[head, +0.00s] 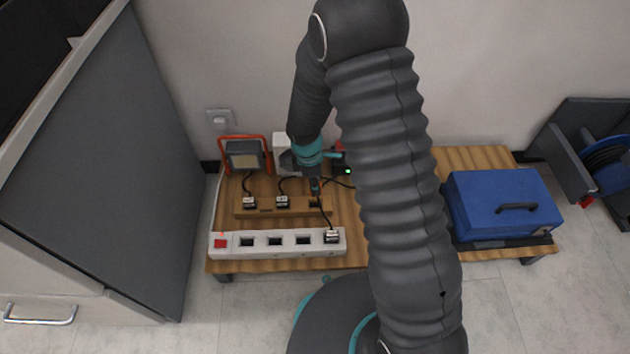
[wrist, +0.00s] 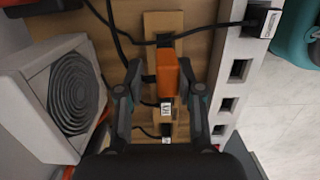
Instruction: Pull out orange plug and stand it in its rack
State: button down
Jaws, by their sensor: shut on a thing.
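An orange plug (wrist: 167,76) is between the fingers of my gripper (wrist: 160,70) in the wrist view. My gripper is shut on it. The wooden rack (wrist: 160,22) lies below the plug, which lines up with the rack; I cannot tell whether it touches it. In the head view my gripper (head: 315,185) is over the right part of the rack (head: 262,212), and I cannot make out the orange plug there. Two black plugs with white labels, one on the left (head: 249,202) and one in the middle (head: 282,201), stand in the rack.
A white power strip (head: 262,252) with a red switch lies in front of the rack, a black plug (head: 331,238) in its right end. Cords cross the bench. A work lamp (head: 245,154) stands behind. A blue case (head: 503,204) sits at right.

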jog(key=shift+f+b, duration=1.05)
jog(key=shift+f, duration=0.75)
jog(key=shift+p, duration=0.8)
dwell(0.6)
jog(key=shift+f+b, duration=1.15)
jog(key=shift+f, duration=0.6)
dwell(0.8)
jog(key=shift+w, duration=0.1)
jog(key=c, duration=0.7)
grip_release()
jog(key=shift+o, duration=0.2)
jog(key=shift+r, duration=0.1)
notch_tip(320, 180, up, 18)
jog(key=a+p, duration=0.1)
jog(key=p, duration=0.3)
jog(key=shift+w+a+p, duration=0.2)
jog(key=shift+a+p, duration=0.05)
jog(key=shift+p, duration=0.1)
